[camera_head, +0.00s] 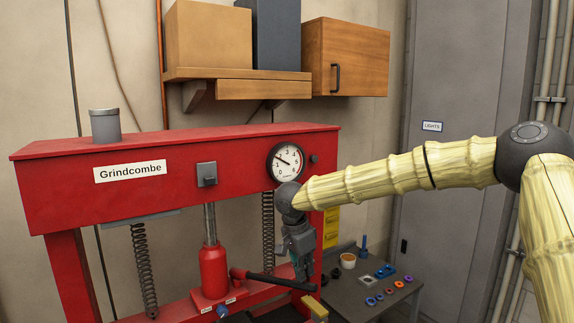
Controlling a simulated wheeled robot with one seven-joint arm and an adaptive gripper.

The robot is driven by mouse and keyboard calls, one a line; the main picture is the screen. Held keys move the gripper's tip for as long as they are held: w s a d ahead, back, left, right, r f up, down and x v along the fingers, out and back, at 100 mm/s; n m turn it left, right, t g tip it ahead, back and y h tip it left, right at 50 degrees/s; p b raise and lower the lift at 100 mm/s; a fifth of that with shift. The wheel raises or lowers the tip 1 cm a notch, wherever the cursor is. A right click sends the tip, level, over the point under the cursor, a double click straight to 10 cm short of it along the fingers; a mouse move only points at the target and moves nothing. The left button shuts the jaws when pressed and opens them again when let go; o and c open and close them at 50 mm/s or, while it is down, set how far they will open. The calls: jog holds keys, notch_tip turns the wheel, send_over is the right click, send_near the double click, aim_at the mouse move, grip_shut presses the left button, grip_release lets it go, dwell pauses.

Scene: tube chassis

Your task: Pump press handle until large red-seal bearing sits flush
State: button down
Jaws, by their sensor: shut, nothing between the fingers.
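The red press (120,170) fills the left side, labelled Grindcombe, with a red bottle jack (213,272) standing in its frame. The black pump handle (275,281) runs from the jack towards the right, nearly level and tilting slightly down to its right end. My gripper (303,276) points down at the right part of the handle, with its fingers shut and empty. I cannot tell whether the fingers touch the handle or are behind it. I cannot make out the large red-seal bearing or its seat under the press; the lower frame is cut off.
A round gauge (286,161) sits on the press beam, close to my wrist. A dark low table (345,297) at the right holds several coloured rings and a tan cup (348,260). A wall shelf (235,74) with boxes hangs above. A grey door (457,80) stands behind.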

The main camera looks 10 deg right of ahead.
notch_tip(320, 180, down, 14)
jog(key=b, duration=0.1)
dwell(2.5)
notch_tip(320, 180, up, 15)
jog(key=p, duration=0.1)
send_over(304, 283)
jog(key=shift+f, duration=0.1)
dwell(0.7)
dwell(0.4)
jog(key=shift+f, duration=2.7)
jog(key=shift+r, duration=2.55)
